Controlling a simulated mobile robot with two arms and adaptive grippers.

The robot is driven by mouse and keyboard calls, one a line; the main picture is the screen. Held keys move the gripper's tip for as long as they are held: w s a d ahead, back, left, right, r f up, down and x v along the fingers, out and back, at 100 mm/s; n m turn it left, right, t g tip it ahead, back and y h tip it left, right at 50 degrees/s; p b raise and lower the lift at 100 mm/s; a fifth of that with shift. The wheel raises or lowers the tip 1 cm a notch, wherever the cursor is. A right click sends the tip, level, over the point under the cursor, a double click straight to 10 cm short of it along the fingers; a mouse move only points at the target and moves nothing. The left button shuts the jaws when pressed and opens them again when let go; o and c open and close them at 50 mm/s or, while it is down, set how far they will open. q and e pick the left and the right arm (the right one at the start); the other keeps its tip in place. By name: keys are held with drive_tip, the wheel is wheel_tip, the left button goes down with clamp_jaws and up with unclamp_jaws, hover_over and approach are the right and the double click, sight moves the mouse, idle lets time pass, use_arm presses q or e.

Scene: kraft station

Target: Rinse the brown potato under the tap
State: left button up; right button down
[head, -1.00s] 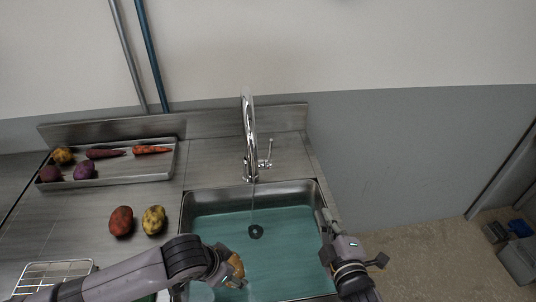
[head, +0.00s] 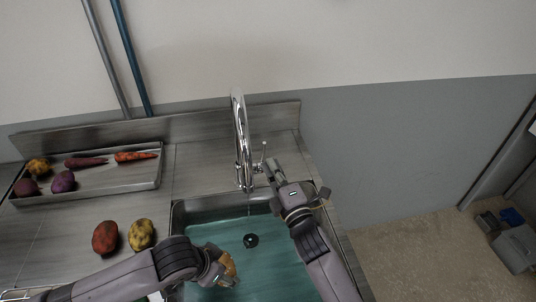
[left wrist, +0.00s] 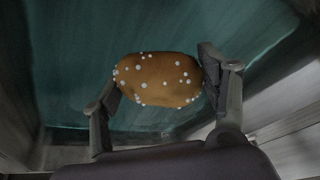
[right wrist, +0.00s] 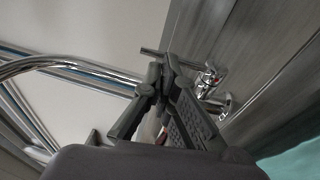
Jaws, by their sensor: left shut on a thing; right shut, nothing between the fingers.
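The brown potato (left wrist: 158,80), dotted with small pale spots, is held between the fingers of my left gripper (left wrist: 160,88). In the head view the potato (head: 231,267) is over the front of the sink (head: 188,207), mostly behind the gripper (head: 228,268). The chrome tap (head: 241,140) stands behind the sink, and a thin stream falls from it towards the drain, away from the potato. My right gripper (head: 271,166) is shut and empty close to the tap's side lever (head: 263,152). In the right wrist view its fingertips (right wrist: 160,72) are near the lever (right wrist: 207,75); contact is unclear.
A red potato (head: 105,237) and a yellowish one (head: 141,235) lie on the counter left of the sink. A metal tray (head: 120,181) with several vegetables is at the back left. A wire rack (head: 50,292) is at the front left. The counter right of the tray is clear.

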sight(264, 151)
use_arm(q)
drive_tip(key=shift+r, duration=0.5)
use_arm(e)
drive_tip(key=shift+x, duration=1.65)
drive_tip(key=shift+d, duration=0.1)
